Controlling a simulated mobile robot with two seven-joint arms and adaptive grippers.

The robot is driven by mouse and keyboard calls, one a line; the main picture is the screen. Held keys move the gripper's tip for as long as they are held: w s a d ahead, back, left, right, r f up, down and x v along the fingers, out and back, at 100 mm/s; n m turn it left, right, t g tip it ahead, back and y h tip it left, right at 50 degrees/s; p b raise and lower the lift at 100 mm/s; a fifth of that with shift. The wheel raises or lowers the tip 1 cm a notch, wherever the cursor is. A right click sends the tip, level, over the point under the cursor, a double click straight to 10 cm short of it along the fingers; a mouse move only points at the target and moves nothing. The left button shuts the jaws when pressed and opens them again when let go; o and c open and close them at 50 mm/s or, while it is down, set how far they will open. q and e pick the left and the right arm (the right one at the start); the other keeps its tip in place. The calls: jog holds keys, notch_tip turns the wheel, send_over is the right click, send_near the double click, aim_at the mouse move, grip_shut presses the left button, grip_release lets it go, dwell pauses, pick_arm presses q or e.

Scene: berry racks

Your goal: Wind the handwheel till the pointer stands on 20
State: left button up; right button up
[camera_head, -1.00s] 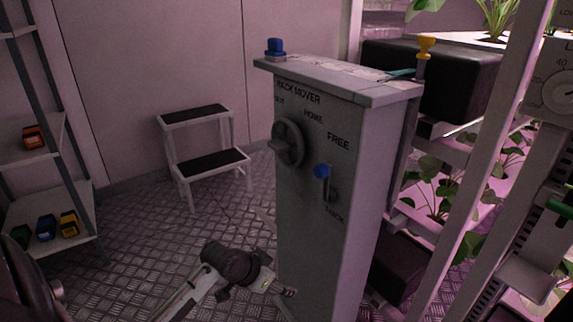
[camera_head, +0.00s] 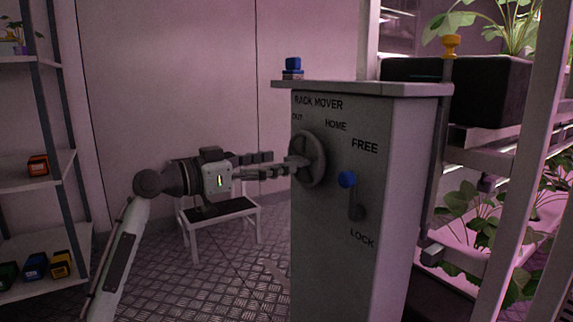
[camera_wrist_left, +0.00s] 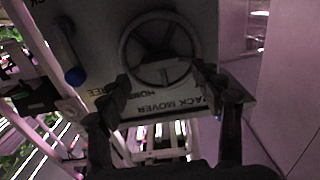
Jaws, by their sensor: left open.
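The dark round handwheel (camera_head: 318,158) is on the left-facing side of the grey rack mover cabinet (camera_head: 375,250), beside the words OUT and HOME. My left gripper (camera_head: 280,166) points at it from the left, its fingers open at the wheel's near side. In the left wrist view the wheel (camera_wrist_left: 129,48) shows upside down, with the left gripper's fingertips (camera_wrist_left: 164,82) apart on either side of its lower part. I cannot tell whether they touch it. No scale or pointer is in view now. My right gripper is not in view.
A blue-knobbed lever (camera_head: 348,181) is on the cabinet right of the wheel, its knob at the FREE end. A blue button (camera_head: 292,66) stands on the cabinet top. A step stool (camera_head: 225,212) is behind my left arm. Shelves (camera_head: 35,215) stand at left, planted racks (camera_head: 470,215) at right.

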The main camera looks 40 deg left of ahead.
aim_at(289, 160)
pick_arm(q)
jog(key=shift+x, duration=1.95)
jog(key=shift+f, duration=0.1)
jog(key=c, duration=1.2)
